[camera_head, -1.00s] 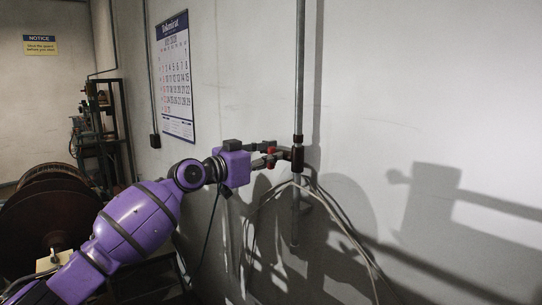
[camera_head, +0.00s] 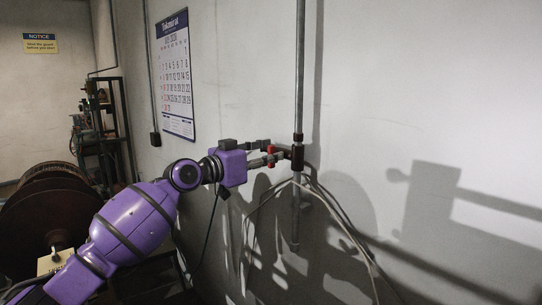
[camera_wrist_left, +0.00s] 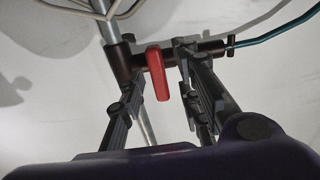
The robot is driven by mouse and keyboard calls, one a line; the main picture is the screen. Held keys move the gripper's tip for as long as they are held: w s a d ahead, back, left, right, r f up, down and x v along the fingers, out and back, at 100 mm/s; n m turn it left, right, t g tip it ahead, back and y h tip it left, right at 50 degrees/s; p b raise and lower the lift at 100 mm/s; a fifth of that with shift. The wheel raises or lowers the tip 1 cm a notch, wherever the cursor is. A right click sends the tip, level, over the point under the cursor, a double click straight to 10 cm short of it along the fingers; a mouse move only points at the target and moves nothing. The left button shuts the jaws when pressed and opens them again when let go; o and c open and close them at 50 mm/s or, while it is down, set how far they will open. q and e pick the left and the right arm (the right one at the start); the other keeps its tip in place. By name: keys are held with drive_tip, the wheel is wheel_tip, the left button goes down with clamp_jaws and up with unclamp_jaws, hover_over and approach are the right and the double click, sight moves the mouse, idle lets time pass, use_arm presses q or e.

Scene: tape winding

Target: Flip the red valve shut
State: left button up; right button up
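The red valve handle (camera_head: 271,149) is a small lever on a dark fitting of the vertical wall pipe. In the left wrist view the red handle (camera_wrist_left: 157,73) hangs from the dark valve body (camera_wrist_left: 122,62), pointing down toward the gripper's palm. My left gripper (camera_head: 272,153) is at the valve, reaching in from the left. In the left wrist view its dark fingers (camera_wrist_left: 157,75) are spread, one on each side of the handle. A gap shows between handle and left finger; whether the right finger touches it is hard to tell. My right gripper is not in view.
The metal pipe (camera_head: 300,60) runs up the pale wall. Loose pale cables (camera_head: 345,225) hang below the valve, and a teal cable (camera_wrist_left: 275,34) leaves the fitting. A calendar (camera_head: 175,80) hangs to the left. A large brown reel (camera_head: 40,215) stands at lower left.

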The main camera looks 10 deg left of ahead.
use_arm(q)
drive_tip(key=v, duration=1.1)
drive_tip(key=shift+r, duration=0.1)
